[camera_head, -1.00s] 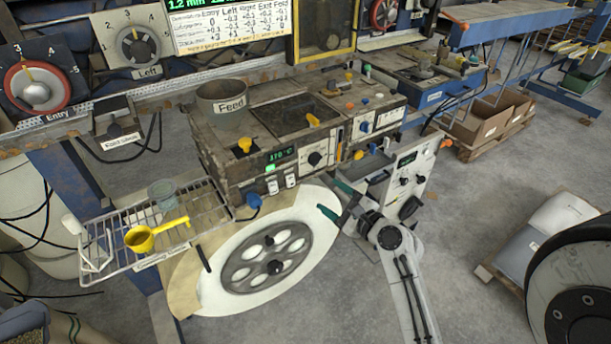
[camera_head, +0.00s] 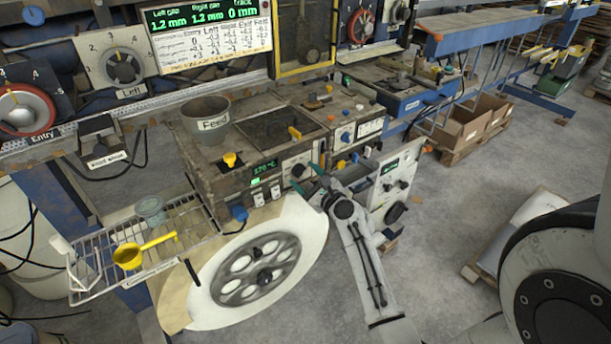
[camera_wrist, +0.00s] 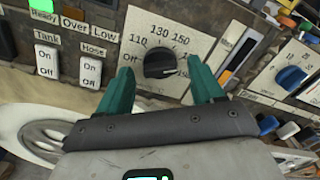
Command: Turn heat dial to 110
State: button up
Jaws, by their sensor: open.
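The heat dial is a black knob (camera_wrist: 159,64) on a pale panel with a printed scale; I can read 110, 130 and 150. The 110 mark (camera_wrist: 139,39) is at the knob's upper left. The knob's pointer seems to face right, past 150, but is hard to make out. The dial also shows on the front of the heater box (camera_head: 298,170) in the head view. My gripper (camera_wrist: 160,76) is open, its green fingers either side of the knob in the picture. Contact is not visible. In the head view my gripper (camera_head: 307,179) is close to the panel.
Left of the dial are Tank (camera_wrist: 47,60) and Hose (camera_wrist: 92,70) switches. A blue knob (camera_wrist: 291,78) is to the right. A grey pot labelled Feed (camera_head: 207,118) stands on the box. A wire rack with a yellow ladle (camera_head: 130,256) and a large reel (camera_head: 255,270) are below.

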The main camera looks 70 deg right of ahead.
jog(key=shift+w, duration=0.15)
jog(key=shift+c, duration=0.2)
jog(key=c, duration=1)
jog(key=shift+f+n, duration=0.1)
jog(key=shift+n, duration=0.2)
jog(key=n+b, duration=1.5)
jog(key=n, duration=0.8)
jog(key=shift+f, duration=0.1)
jog(key=shift+b, duration=0.35)
